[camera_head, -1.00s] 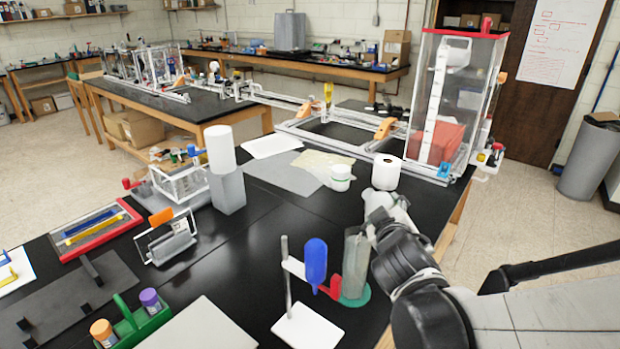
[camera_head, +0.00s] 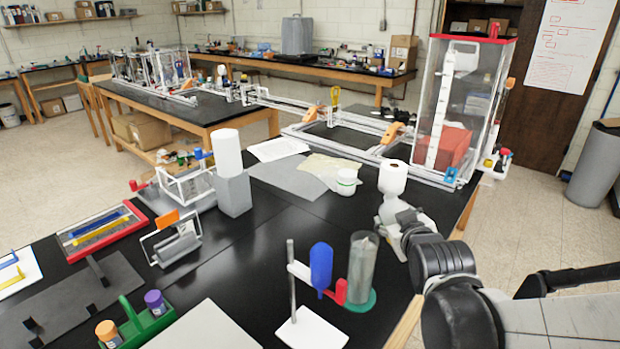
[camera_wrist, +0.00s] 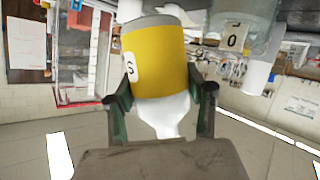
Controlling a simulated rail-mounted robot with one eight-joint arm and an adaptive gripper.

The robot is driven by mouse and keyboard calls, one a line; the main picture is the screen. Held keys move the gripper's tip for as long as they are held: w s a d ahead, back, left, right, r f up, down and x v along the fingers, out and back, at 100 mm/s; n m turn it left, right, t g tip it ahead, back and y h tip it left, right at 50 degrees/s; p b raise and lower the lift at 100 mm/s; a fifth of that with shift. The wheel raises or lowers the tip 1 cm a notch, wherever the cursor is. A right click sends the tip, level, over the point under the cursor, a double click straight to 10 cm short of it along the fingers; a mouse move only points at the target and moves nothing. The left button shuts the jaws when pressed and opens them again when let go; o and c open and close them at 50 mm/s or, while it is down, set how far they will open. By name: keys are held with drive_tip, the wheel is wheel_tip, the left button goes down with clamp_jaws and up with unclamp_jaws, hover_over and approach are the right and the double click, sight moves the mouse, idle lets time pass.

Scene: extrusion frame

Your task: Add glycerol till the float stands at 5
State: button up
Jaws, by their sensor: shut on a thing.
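My gripper (camera_wrist: 162,105) is shut on a bottle. In the wrist view the bottle (camera_wrist: 155,62) has a yellow band with a partly visible black letter and a white narrowing part between the fingers. In the head view a white bottle-like body (camera_head: 393,178) shows at the gripper, above the bench's right side. Its contents are not visible. A tall, grey-green clear cylinder (camera_head: 361,272) stands upright on a green base, nearer the camera and apart from the gripper. A pale form shows inside it; I cannot read a float mark or a liquid level.
Beside the cylinder, a stand (camera_head: 310,328) holds a blue bulb (camera_head: 321,268) and a red piece. A white jar (camera_head: 346,182) stands left of the gripper. A tall clear case (camera_head: 466,110) is behind it. Some black bench top left of the stand is clear.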

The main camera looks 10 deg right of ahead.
drive_tip(key=shift+d+f+m+y, duration=0.3)
drive_tip(key=shift+d+m+y, duration=0.1)
drive_tip(key=shift+m, duration=0.3)
drive_tip(key=shift+d+f+m+y+b, duration=0.3)
drive_tip(key=shift+f+m+y+b, duration=0.35)
drive_tip(key=shift+f+b, duration=0.35)
drive_tip(key=shift+r, duration=0.2)
